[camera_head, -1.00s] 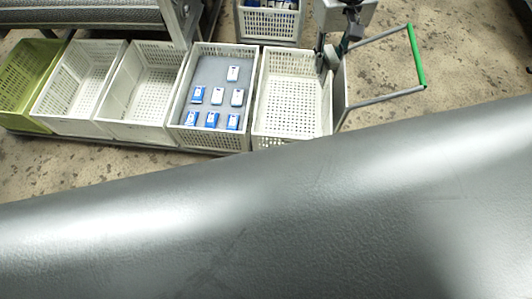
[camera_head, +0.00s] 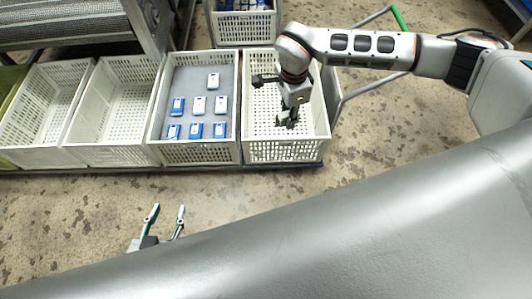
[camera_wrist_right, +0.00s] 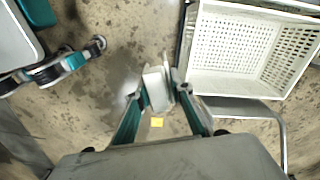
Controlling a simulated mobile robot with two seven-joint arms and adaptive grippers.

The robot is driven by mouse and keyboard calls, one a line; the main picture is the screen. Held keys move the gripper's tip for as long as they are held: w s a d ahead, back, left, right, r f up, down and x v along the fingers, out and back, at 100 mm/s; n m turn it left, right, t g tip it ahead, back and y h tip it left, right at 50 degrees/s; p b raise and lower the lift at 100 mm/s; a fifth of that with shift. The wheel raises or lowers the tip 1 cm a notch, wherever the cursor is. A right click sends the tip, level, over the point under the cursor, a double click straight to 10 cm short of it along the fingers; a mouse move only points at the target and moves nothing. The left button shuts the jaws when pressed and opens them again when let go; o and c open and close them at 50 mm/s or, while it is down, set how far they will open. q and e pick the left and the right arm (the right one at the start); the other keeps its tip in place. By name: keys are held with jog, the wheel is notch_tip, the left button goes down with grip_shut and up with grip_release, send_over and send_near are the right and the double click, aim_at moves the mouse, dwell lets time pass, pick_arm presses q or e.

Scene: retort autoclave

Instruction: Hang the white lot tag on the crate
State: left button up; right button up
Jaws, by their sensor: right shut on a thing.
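My right gripper (camera_head: 288,118) appears over the empty white crate (camera_head: 315,140) at the right end of the row in the head view. In the right wrist view, the right gripper's (camera_wrist_right: 158,88) fingers are closed on a small white piece (camera_wrist_right: 155,82), which looks like the lot tag. Any print on it cannot be read. The wrist view also shows an empty white crate (camera_wrist_right: 255,45) at upper right, apart from the white piece. My left gripper (camera_head: 168,208) is open and empty over the floor, in front of the row. Which crate is meant cannot be told.
Left of that crate stands a crate (camera_head: 190,153) with several blue and white packs. Two empty white crates (camera_head: 112,155) stand further left. A cart handle (camera_head: 372,88) is at right. The front floor is open.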

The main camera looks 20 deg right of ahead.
jog(key=w+a+f+m+b, duration=0.2)
jog(key=w+f+m+b, duration=0.1)
jog(key=f+m, duration=0.5)
jog(key=m+b, duration=1.3)
jog(key=m, duration=1.8)
send_near(266, 139)
jog(key=shift+s+f, duration=1.95)
jog(key=shift+f, duration=0.9)
jog(key=shift+w+f+b, duration=0.1)
jog(key=shift+w+b, duration=0.9)
jog(key=shift+w, duration=0.75)
jog(key=shift+w+d, duration=0.1)
jog(key=shift+w, duration=0.1)
jog(key=shift+w+f, duration=0.1)
pick_arm(q)
jog(key=d+f+n+t+h, duration=0.1)
jog(key=d+f+n+h, duration=0.1)
jog(key=d, duration=0.6)
jog(key=f+n, duration=0.1)
jog(key=n, duration=0.1)
jog(key=shift+d+n, duration=0.3)
pick_arm(e)
jog(key=shift+f, duration=0.1)
